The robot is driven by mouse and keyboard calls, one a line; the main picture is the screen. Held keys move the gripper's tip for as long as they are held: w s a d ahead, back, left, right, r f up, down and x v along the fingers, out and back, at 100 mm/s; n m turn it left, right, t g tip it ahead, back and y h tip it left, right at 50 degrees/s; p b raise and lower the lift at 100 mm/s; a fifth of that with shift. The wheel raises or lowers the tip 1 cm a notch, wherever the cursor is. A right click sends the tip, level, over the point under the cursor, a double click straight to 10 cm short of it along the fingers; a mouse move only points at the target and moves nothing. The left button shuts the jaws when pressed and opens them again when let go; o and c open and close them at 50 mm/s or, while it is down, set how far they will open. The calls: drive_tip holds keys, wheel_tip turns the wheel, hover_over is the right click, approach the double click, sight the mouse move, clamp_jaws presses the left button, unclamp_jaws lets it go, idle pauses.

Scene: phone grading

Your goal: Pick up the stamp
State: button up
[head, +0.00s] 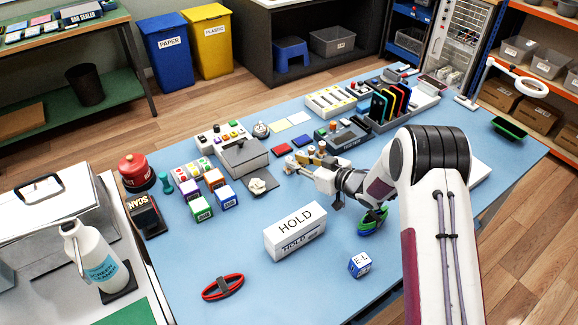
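Several small tan-topped pieces that look like wooden-handled stamps (312,151) stand close together near the middle of the blue table. My gripper (301,169) is low beside them, reaching in from the right. Its fingertips are small and overlap the pieces in the picture, so I cannot tell whether it touches one or whether it is open or shut. Part of the group is hidden behind the gripper. A small teal knobbed piece (165,182) stands at the left of the table; I cannot tell whether it is a stamp.
A white HOLD box (295,232) lies in front of my gripper. A grey box (245,158) and colored cubes (202,208) stand to the left. A rack of dark phones (388,103) stands behind. A green-and-blue roll (372,221) is below my wrist.

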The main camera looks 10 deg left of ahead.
drive_tip(key=shift+x, duration=0.85)
drive_tip(key=c, duration=0.5)
